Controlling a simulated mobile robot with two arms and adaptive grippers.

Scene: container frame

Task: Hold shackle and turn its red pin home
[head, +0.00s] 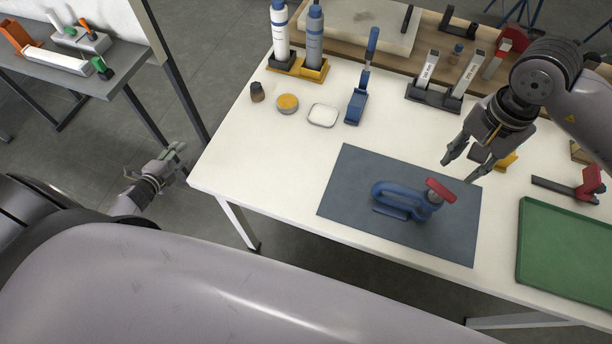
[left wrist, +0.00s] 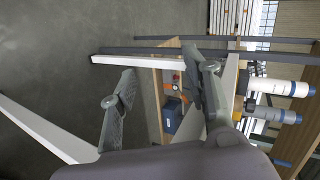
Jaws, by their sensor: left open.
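The blue shackle (head: 395,192) lies on a dark grey mat (head: 355,168) near the table's front. Its pin with a red crossbar (head: 440,191) stands at the shackle's right end; how deep the pin sits cannot be told. My right gripper (head: 459,170) is open and empty, above and behind the red bar, with its fingers pointing down toward the mat's back right. My left gripper (head: 172,158) is off the table's left edge, far from the shackle. In the left wrist view its fingers (left wrist: 160,72) are apart with nothing between them.
A green tray (head: 567,255) lies at the right front. Bottles (head: 280,32), a yellow tin (head: 287,103), a white dish (head: 323,115) and a blue-handled tool (head: 358,100) stand behind the mat. A side bench (head: 120,78) is at the far left.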

